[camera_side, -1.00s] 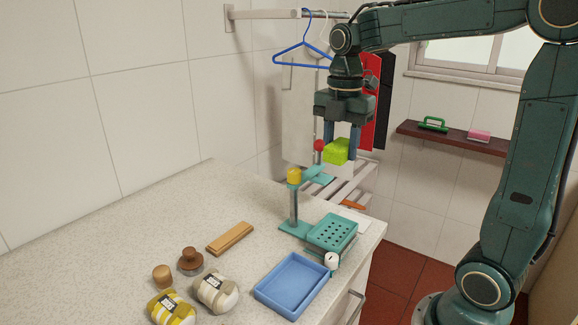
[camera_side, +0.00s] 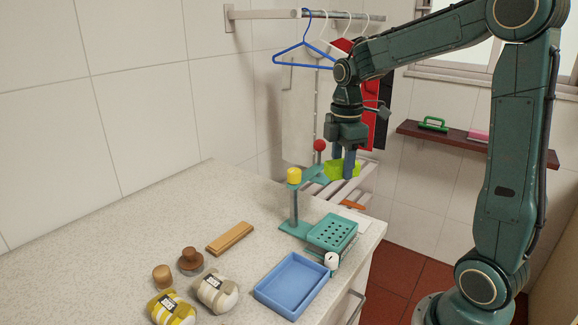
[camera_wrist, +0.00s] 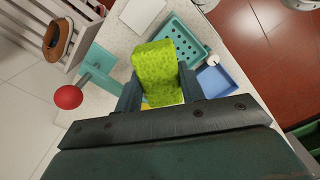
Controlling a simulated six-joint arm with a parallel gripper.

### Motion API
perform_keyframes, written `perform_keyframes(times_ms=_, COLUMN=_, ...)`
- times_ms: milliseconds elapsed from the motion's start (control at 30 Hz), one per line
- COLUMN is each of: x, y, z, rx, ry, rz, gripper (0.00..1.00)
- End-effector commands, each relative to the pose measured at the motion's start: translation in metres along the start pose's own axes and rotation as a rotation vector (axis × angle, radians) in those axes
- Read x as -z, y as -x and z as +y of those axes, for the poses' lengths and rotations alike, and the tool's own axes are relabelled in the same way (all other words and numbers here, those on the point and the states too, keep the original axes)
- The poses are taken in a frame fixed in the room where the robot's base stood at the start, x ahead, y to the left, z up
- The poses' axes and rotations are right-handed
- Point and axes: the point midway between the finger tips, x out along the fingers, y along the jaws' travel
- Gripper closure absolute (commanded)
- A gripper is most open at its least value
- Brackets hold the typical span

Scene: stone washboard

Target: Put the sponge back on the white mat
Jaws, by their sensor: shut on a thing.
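The lime-green sponge (camera_side: 345,170) is held up off the counter between the fingers of my gripper (camera_side: 343,160). In the wrist view the sponge (camera_wrist: 155,68) stands out between the two dark fingers of my gripper (camera_wrist: 159,88), which is shut on it. A flat white patch, likely the white mat (camera_side: 358,220), lies at the counter's far right corner, behind the teal basket. It also shows in the wrist view (camera_wrist: 142,12), beyond the sponge and apart from it. No other object rests on its visible part.
A teal stand (camera_side: 295,205) with yellow and red knobs rises near the held sponge. The perforated teal basket (camera_side: 333,232), blue tray (camera_side: 292,284) and small white-topped item (camera_side: 331,261) stand nearby. A white slatted rack (camera_side: 345,186) lies behind. Hangers (camera_side: 305,57) hang above.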

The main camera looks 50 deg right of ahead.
Motion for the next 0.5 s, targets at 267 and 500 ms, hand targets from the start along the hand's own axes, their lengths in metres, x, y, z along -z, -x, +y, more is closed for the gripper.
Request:
perform_keyframes(times_ms=267, x=-0.023, y=-0.041, z=0.014, rx=0.005, ry=-0.371, rz=-0.002, gripper=0.85)
perform_keyframes(times_ms=500, x=-0.043, y=-0.074, z=0.022, rx=0.004, ry=-0.681, rz=-0.002, gripper=0.85)
